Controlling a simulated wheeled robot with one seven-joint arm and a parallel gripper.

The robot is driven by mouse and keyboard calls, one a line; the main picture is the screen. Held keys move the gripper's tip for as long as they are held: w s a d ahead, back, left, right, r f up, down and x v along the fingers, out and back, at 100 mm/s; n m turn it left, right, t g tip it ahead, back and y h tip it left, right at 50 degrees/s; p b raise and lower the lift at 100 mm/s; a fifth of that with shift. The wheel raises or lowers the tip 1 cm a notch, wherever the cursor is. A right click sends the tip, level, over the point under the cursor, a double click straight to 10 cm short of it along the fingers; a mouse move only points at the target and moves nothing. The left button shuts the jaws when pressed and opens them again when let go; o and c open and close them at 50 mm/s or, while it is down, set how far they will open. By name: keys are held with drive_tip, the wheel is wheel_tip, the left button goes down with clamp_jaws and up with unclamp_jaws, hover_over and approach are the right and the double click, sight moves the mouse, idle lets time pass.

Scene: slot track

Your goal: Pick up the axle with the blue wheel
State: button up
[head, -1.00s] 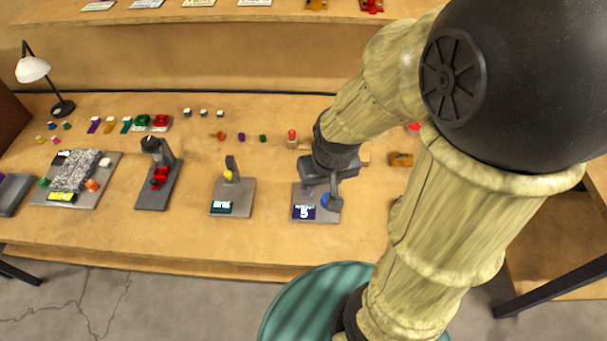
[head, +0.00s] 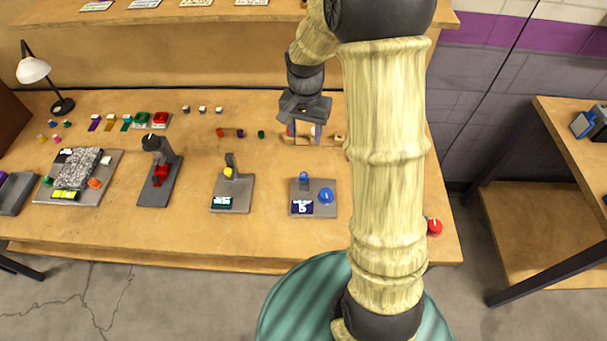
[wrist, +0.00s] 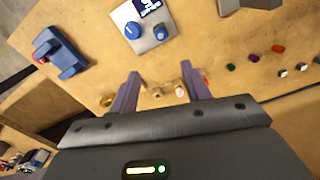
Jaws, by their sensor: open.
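My gripper (head: 305,133) is open over the back right of the table, its two bluish fingers spread apart. In the wrist view my gripper (wrist: 161,76) has nothing held between its fingers. Small pale wooden pieces (wrist: 157,93) lie on the table between and just beneath the fingers; they also show in the head view (head: 339,138). I cannot make out an axle with a blue wheel among them; the fingers and arm partly cover that spot. A blue round knob (head: 326,196) and a smaller blue part sit on a grey plate with a dark display, in front of the gripper.
Small red (head: 220,132), purple (head: 240,133) and green (head: 262,134) pieces lie left of the gripper. A plate with a yellow knob (head: 228,172) and a stand with a red part (head: 160,173) are farther left. A red button (head: 434,226) is near the right edge.

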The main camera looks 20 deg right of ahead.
drive_tip(key=shift+f, duration=0.15)
drive_tip(key=p, duration=0.2)
hover_over(304, 175)
wheel_tip(304, 175, down, 12)
drive_tip(key=shift+d+r, duration=0.1)
drive_tip(key=shift+d, duration=0.05)
idle(0.3)
drive_tip(key=shift+f, duration=0.2)
drive_tip(key=shift+f+p, duration=0.9)
drive_tip(key=shift+f, duration=1.55)
